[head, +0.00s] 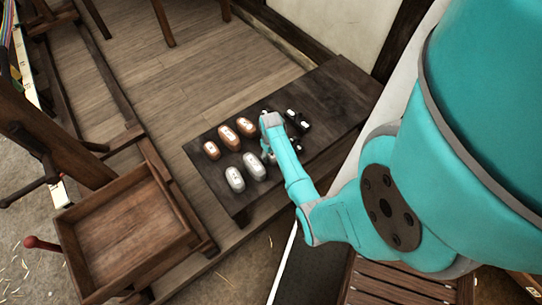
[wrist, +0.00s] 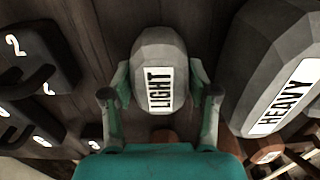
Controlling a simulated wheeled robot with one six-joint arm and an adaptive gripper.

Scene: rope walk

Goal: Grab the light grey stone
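The light grey stone (wrist: 152,50) is faceted and carries a white label reading LIGHT in the wrist view. My gripper (wrist: 160,83) has one finger on each side of it, and both pads meet its sides with no clear gap. In the head view my gripper (head: 268,153) is low over the dark bench and hides most of this stone. A bigger, darker grey stone labelled HEAVY (wrist: 270,50) stands close to the right finger in the wrist view. I cannot tell whether the light stone is off the bench.
On the dark bench (head: 335,100), two grey stones (head: 235,179) and several brown stones (head: 228,136) stand left of my gripper. Black numbered weights (head: 296,121) stand to its right. The bench's far right end is clear. An empty wooden tray (head: 125,235) is at lower left.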

